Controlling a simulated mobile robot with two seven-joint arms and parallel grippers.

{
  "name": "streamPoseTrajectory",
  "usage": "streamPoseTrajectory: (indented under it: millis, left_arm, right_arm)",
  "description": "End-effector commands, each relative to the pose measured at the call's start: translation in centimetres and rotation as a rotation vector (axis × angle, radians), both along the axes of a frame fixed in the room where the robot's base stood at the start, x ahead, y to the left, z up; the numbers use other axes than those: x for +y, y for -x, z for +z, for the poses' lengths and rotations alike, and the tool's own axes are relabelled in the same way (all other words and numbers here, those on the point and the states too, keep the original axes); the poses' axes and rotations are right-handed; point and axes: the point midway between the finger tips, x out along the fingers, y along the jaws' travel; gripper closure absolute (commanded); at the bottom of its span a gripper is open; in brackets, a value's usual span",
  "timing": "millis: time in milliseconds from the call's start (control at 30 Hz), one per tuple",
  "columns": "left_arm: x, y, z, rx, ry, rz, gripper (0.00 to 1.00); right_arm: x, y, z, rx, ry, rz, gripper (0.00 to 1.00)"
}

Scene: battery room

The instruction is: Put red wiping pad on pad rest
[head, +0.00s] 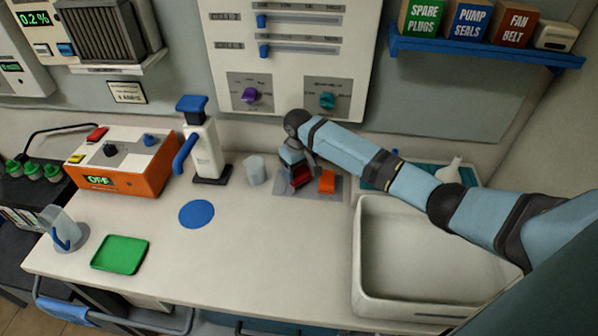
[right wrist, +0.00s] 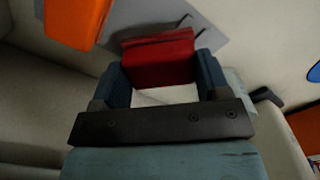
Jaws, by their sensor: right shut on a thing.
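The red wiping pad (head: 301,177) is between the fingers of my right gripper (head: 295,168), low over a flat grey plate (head: 284,190) at the back of the counter. The plate looks like the pad rest. In the right wrist view my right gripper (right wrist: 160,85) is shut on the red pad (right wrist: 158,60), with a blue finger at each side. The grey plate (right wrist: 125,35) shows behind it. I cannot tell whether the pad touches the plate. My left gripper is not in view.
An orange pad (head: 327,182) stands on the plate just right of the red one; it also shows in the right wrist view (right wrist: 75,20). A clear cup (head: 254,170) stands left, a white basin (head: 420,300) right. The counter's front middle is clear.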

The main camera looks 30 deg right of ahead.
Motion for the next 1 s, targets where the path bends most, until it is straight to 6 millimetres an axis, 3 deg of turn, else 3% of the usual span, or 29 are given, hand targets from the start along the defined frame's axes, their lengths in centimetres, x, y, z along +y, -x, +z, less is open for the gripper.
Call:
streamPoseTrajectory:
  millis: [167, 467, 500, 600, 1000]
  left_arm:
    - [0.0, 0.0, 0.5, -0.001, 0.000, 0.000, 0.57]
    - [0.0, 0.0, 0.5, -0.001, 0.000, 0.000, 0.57]
    - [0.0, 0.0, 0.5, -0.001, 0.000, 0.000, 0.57]
    - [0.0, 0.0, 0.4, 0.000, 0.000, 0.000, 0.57]
    - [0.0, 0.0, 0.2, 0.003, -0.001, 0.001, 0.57]
  right_arm:
    - [-0.3, -0.3, -1.8, 0.001, 0.001, -0.002, 0.53]
    - [-0.2, -0.2, -2.1, 0.000, 0.000, -0.001, 0.53]
    - [-0.2, -0.3, -2.2, 0.000, 0.000, -0.001, 0.28]
    - [-0.2, -0.3, -2.1, 0.000, 0.000, -0.001, 0.05]
    - [-0.2, -0.3, -1.2, -0.002, 0.000, 0.000, 0.05]
